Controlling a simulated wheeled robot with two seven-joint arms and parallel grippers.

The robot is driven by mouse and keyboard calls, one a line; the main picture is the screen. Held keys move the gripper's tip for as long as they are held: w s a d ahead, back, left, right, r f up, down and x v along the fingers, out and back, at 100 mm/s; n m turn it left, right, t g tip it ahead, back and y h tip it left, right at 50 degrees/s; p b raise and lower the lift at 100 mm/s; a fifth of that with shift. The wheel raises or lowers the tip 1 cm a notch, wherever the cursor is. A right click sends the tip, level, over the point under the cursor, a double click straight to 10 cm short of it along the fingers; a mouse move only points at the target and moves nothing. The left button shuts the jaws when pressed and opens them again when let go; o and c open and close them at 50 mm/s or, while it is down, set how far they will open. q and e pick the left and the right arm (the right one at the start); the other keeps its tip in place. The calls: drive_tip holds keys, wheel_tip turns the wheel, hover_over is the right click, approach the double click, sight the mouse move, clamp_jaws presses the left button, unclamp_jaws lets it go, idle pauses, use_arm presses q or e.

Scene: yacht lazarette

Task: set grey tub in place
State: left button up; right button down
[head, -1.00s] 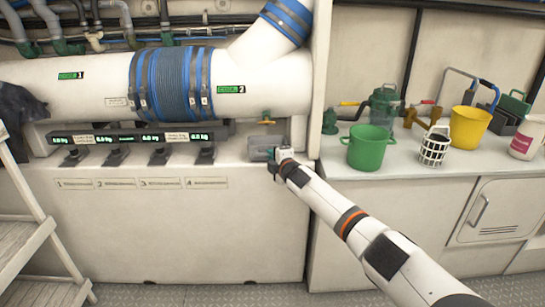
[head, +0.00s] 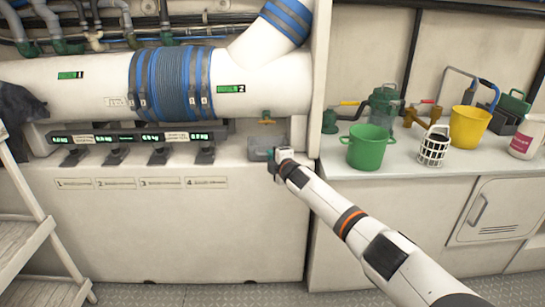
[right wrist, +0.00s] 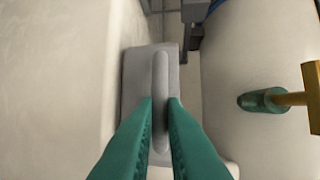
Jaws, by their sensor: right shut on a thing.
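The grey tub (head: 259,148) sits on the white ledge near its right end, under the white pipe. In the right wrist view the tub (right wrist: 134,85) lies below the jaws, with its rounded handle bar (right wrist: 160,85) running between them. My right gripper (head: 277,156) is at the tub's front right in the head view and partly hides it. In the right wrist view its green fingers (right wrist: 160,110) are shut on the handle. Whether the tub's base touches the ledge is hard to tell. My left gripper is not in view.
A small yellow-handled valve (head: 267,120) hangs from the pipe above the tub, and it is close at the right in the wrist view (right wrist: 280,99). Several black clamps (head: 158,155) stand left along the ledge. A green bucket (head: 368,147) stands on the right counter.

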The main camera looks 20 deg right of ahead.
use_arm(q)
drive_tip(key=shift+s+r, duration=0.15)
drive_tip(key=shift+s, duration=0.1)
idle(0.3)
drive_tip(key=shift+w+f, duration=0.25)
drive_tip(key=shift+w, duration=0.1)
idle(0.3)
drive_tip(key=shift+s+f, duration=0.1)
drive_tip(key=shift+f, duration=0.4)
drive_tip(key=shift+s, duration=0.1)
